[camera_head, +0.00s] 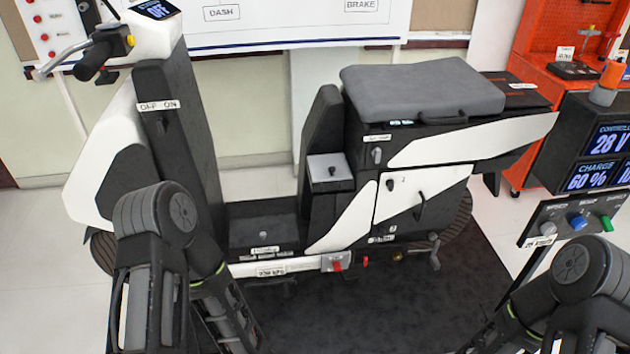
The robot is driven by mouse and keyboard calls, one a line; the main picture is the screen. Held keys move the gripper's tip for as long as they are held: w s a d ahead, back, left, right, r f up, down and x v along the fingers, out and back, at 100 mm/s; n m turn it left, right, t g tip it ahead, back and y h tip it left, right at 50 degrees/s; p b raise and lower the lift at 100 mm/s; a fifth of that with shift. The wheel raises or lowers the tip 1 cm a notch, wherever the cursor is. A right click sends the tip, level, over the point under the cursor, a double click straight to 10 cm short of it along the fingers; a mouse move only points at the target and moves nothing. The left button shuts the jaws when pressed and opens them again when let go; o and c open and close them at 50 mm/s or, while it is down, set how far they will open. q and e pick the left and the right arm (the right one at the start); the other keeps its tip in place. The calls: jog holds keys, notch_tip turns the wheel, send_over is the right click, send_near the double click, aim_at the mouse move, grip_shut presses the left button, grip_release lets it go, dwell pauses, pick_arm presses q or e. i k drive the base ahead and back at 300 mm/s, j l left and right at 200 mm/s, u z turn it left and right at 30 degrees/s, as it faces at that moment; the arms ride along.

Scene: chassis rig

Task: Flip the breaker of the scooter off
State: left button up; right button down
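The white and dark grey scooter (435,150) stands side-on across the middle of the head view. A small red switch (338,265) on a grey plate sits low on its side rail. A grey box with a dark knob (332,170) is in front of the seat post. An "OFF ON" label (158,105) is on the front column. The labels near the red switch and the box are too small to read, so I cannot tell which part is the breaker or how it is set. Both my arms show at the bottom, but neither gripper is in view.
A display stand (590,150) with "28 V" and "60 %" readouts is at the right, above a button panel (575,222) with blue and green buttons. An orange tool bench (540,60) is behind it. Dark mat (400,310) in front of the scooter is clear.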

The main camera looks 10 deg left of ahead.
aim_at(337, 266)
jog(key=i+l+z, duration=0.35)
jog(key=i+z, duration=0.35)
jog(key=i, duration=0.1)
